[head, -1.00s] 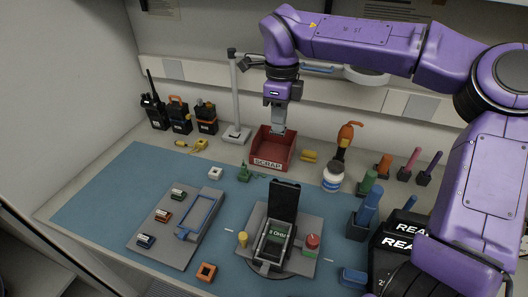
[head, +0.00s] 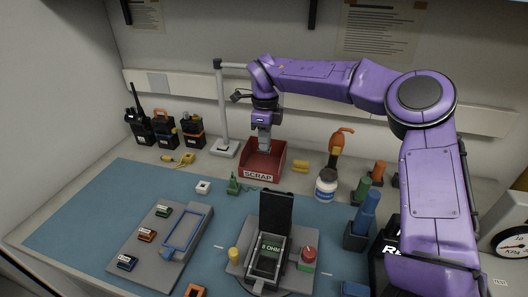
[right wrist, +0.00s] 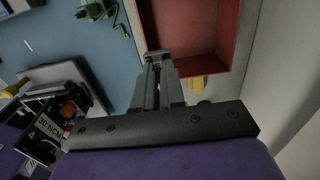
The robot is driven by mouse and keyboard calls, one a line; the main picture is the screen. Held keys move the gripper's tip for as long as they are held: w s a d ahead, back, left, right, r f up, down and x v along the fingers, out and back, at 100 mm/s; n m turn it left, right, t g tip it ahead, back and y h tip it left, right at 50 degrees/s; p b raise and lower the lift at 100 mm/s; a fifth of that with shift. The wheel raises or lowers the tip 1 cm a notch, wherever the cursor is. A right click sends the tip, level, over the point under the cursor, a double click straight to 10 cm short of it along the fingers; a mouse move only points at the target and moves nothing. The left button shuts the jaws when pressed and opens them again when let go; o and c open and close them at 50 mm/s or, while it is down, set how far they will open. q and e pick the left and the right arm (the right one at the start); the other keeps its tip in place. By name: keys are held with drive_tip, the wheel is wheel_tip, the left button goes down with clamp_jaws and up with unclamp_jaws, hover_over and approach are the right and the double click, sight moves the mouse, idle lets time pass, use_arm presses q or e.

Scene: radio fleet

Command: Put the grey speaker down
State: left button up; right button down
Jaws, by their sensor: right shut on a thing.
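My right gripper (head: 264,146) reaches down from above to the red SCRAP bin (head: 259,176), with its fingertips over the bin's opening. In the right wrist view, the gripper (right wrist: 157,72) is shut on a small grey piece, the grey speaker (right wrist: 158,55), at the fingertips beside the red bin (right wrist: 187,57). The fingers cover most of the speaker, so its shape is hard to make out. The bin's inside looks empty in the wrist view. My left gripper is not in view.
A test fixture (head: 238,268) with a raised black lid stands at front centre. A grey tray (head: 150,262) with small coloured modules lies left. Several radios (head: 164,129) stand behind left, a lamp post (head: 222,105) beside the bin. A white jar (head: 326,186) stands right.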

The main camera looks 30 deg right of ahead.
drive_tip(key=w+f, duration=0.1)
drive_tip(key=w+d+f, duration=0.1)
drive_tip(key=f, duration=0.1)
drive_tip(key=w+d+f, duration=0.1)
drive_tip(key=f, duration=0.1)
drive_tip(key=shift+w+d+f+p, duration=0.1)
drive_tip(key=shift+w+f+p, duration=0.1)
drive_tip(key=shift+w+p, duration=0.15)
wheel_tip(320, 180, down, 3)
drive_tip(key=shift+d+f, duration=0.1)
drive_tip(key=shift+f, duration=0.05)
drive_tip(key=shift+f, duration=0.2)
drive_tip(key=shift+f, duration=0.4)
drive_tip(key=c, duration=1.2)
unclamp_jaws()
